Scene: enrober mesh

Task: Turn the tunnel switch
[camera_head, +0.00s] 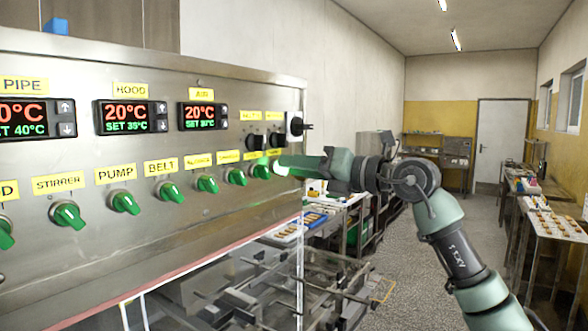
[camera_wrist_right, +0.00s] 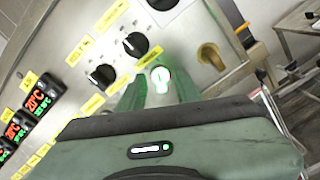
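A row of green rotary switches runs along the steel control panel (camera_head: 120,240) in the head view. The rightmost green switch (camera_head: 262,168) sits below small yellow labels too blurred to read for sure, so I cannot confirm which is the tunnel switch. My right gripper (camera_head: 285,167) is at the panel, beside this switch. In the right wrist view, my right gripper (camera_wrist_right: 161,88) has its two green fingers apart, with a brightly lit switch (camera_wrist_right: 160,77) between their tips. I see gaps beside it; contact is unclear. My left gripper is not in view.
Two black knobs (camera_head: 255,141) sit just above the gripper, and a black rotary handle (camera_head: 297,126) protrudes at the panel's right edge. Three temperature displays (camera_head: 124,116) are farther left. Conveyor framework (camera_head: 290,285) lies below. The aisle floor (camera_head: 420,260) on the right is clear.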

